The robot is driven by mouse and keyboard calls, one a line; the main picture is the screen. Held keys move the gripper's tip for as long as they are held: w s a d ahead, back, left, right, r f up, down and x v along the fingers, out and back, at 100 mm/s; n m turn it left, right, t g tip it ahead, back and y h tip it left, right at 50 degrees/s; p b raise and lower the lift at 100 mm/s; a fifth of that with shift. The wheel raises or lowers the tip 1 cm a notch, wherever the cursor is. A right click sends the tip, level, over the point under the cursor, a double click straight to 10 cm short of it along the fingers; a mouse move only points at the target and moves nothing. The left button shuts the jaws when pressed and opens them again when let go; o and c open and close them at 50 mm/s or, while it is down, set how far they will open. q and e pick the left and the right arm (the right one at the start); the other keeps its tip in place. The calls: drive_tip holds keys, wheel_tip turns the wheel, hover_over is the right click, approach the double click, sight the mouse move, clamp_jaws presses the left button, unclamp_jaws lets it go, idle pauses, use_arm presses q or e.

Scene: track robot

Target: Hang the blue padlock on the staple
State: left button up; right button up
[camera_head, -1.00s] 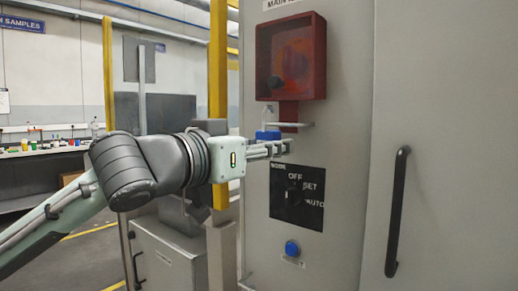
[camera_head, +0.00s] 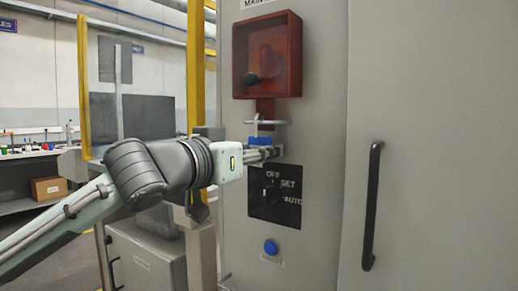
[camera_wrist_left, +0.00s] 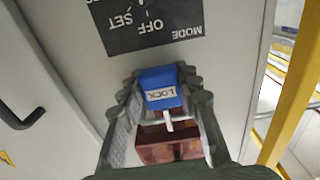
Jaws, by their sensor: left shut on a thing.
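The blue padlock (camera_head: 260,141) is held in my left gripper (camera_head: 278,153), just below the metal staple (camera_head: 277,122) on the grey cabinet front. In the left wrist view the padlock (camera_wrist_left: 160,86) is upright to the gripper, its "LOCK" label facing the camera, between the two fingers of my left gripper (camera_wrist_left: 158,84). The shackle overlaps the staple in the head view; I cannot tell whether it is around it or only beside it. My right gripper is not in view.
A red box (camera_head: 267,55) is fixed above the staple. Below are the black mode switch plate (camera_head: 285,213) and a blue button (camera_head: 271,247). A black door handle (camera_head: 372,205) stands out at the right. A yellow post (camera_head: 196,75) is behind my arm.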

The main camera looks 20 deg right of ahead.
use_arm(q)
drive_tip(key=o, duration=1.1)
drive_tip(key=shift+o, duration=0.8)
